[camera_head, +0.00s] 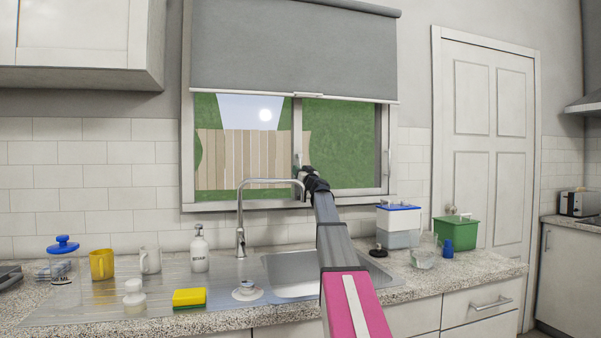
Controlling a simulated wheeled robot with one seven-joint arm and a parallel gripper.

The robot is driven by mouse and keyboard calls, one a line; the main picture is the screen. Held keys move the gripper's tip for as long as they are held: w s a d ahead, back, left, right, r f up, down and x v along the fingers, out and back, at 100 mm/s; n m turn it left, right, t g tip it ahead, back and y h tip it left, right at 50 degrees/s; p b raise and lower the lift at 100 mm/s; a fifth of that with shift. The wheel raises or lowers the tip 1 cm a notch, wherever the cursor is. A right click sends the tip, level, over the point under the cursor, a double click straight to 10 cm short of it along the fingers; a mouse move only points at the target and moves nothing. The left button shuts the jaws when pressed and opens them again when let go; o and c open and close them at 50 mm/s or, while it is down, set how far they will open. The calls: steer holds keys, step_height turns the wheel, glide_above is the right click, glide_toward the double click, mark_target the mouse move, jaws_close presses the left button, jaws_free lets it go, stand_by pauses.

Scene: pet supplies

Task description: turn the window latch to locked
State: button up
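The window (340,150) is behind the sink, below a grey roller blind. A slim upright handle (298,150) shows on its middle frame post, just above my gripper. Another upright handle (387,164) is on the right side of the window frame. My gripper (302,174) is at the end of my outstretched arm, in front of the lower part of the middle post. It is dark and small in view. Its fingers overlap the post, so I cannot tell whether they touch a latch or are open or shut.
A curved tap (241,210) stands left of my arm over the sink (290,268). A soap bottle (199,250), yellow mug (102,264) and sponge (189,297) are on the left. A white tub with blue lid (398,222) and green box (456,231) are on the right.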

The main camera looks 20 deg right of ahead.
steer(key=shift+s, duration=0.1)
steer(key=v, duration=1)
steer(key=shift+s+f, duration=0.2)
steer(key=shift+f, duration=0.05)
